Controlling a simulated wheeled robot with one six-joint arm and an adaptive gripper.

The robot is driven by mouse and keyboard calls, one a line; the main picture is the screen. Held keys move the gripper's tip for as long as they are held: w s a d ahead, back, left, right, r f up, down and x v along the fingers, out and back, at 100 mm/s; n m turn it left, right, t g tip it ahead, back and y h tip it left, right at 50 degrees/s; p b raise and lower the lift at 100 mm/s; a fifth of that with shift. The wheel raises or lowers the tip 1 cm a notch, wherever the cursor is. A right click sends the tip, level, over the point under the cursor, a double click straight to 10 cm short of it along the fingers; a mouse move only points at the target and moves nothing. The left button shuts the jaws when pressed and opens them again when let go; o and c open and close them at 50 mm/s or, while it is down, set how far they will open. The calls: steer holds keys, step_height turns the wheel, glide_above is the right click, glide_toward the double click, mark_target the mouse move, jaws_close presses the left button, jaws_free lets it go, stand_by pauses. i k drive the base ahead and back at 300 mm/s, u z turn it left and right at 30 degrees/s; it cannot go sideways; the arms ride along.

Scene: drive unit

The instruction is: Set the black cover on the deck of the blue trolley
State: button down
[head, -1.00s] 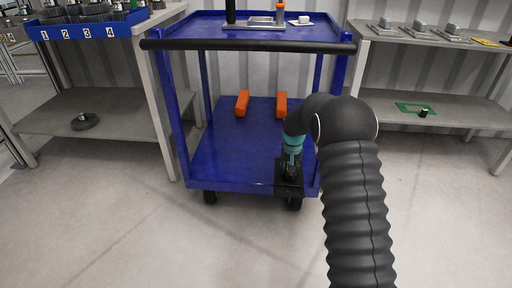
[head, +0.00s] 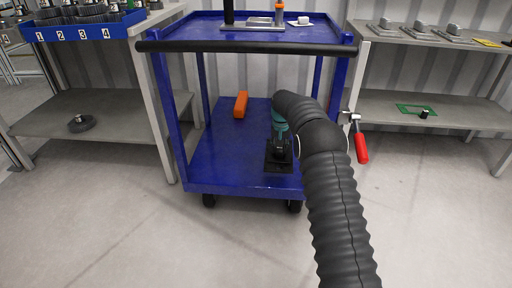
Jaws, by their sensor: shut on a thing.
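The blue trolley (head: 222,160) stands in the middle of the head view, with a lower deck and an upper shelf. My gripper (head: 280,152) points down over the front right part of the lower deck. It is shut on the black cover (head: 270,167), a dark, flat, square piece. The cover lies level, low over the deck. I cannot tell whether it touches the deck. The gripper partly hides the top of the cover.
An orange block (head: 240,105) stands at the back of the lower deck. A red-handled clamp (head: 360,147) shows at the trolley's right side, close to my arm. The push handle (head: 245,45) crosses above. The deck's left half is bare. Grey shelves (head: 92,112) flank the trolley.

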mark_target(257, 139)
steer(key=z, duration=0.05)
steer(key=i, duration=0.95)
steer(key=u, duration=0.05)
